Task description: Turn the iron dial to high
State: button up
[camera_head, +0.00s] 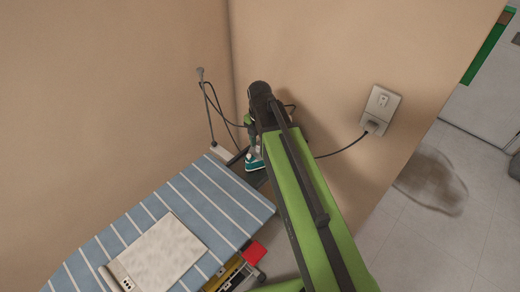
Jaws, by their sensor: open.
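The iron (255,164) is teal and white and stands at the far end of the striped ironing board (217,192). My green and black arm reaches toward it from the lower right and covers part of it. The iron's dial cannot be made out. My arm's far end is close beside the top of the iron, but the gripper's fingertips are hidden behind the arm. I cannot tell whether they touch the iron.
A wall outlet (381,104) has a black cord (343,151) plugged in. A thin grey post (206,105) rises at the board's end. Tan walls close in behind the iron. A dark stain (431,180) marks the tiled floor.

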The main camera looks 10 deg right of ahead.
jog(key=shift+r, duration=0.1)
grip_shut()
